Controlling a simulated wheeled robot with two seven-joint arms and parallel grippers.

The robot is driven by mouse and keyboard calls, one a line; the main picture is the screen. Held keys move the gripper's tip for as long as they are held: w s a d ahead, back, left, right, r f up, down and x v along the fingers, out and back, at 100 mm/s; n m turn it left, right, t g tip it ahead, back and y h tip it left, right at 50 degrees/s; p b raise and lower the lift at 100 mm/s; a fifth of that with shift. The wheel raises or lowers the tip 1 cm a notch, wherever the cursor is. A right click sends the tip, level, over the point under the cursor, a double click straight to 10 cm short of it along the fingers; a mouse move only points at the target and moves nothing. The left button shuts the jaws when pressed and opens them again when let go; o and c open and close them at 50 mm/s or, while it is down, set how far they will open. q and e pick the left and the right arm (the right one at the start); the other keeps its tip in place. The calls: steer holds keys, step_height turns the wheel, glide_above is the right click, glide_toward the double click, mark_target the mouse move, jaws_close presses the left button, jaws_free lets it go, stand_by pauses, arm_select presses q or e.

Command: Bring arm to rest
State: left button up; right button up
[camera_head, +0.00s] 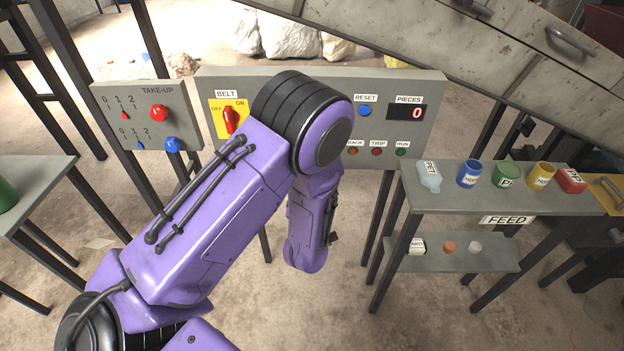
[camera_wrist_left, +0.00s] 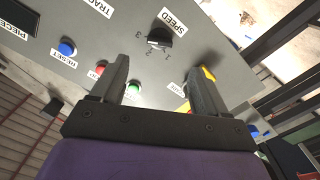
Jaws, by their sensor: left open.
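My left arm (camera_head: 215,215) is purple and comes in from the left in the head view. It reaches up in front of the main control panel (camera_head: 290,85), and its far part hangs down beyond the black-ringed joint. My left gripper (camera_wrist_left: 160,66) shows in the left wrist view. Its two dark fingers are apart with nothing between them. They point at the grey panel, around the black SPEED knob (camera_wrist_left: 159,38); I cannot tell whether they touch anything. In the head view the fingers are not clearly seen. My right gripper is not in view.
The red BELT switch (camera_head: 230,120) is beside my arm, and the blue RESET button (camera_head: 365,111) and PIECES display (camera_head: 406,113) are right of it. A TAKE-UP panel (camera_head: 140,95) stands left. The FEED shelf (camera_head: 450,199) at right holds several small containers.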

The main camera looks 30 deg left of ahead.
arm_select(q)
steer(key=s+d+f+m+g+h, duration=0.1)
steer(key=s+f+m+g+h, duration=0.5)
steer(key=s+f, duration=0.85)
steer(key=s+f+g, duration=0.3)
steer(key=s+f, duration=0.1)
steer(key=s, duration=0.3)
steer(key=s+f+g, duration=0.3)
steer(key=s+f, duration=0.1)
steer(key=s, duration=0.4)
steer(key=shift+d+f+n, duration=0.15)
steer(key=shift+f+n, duration=0.05)
steer(key=shift+n, duration=0.2)
steer(key=shift+s, duration=0.1)
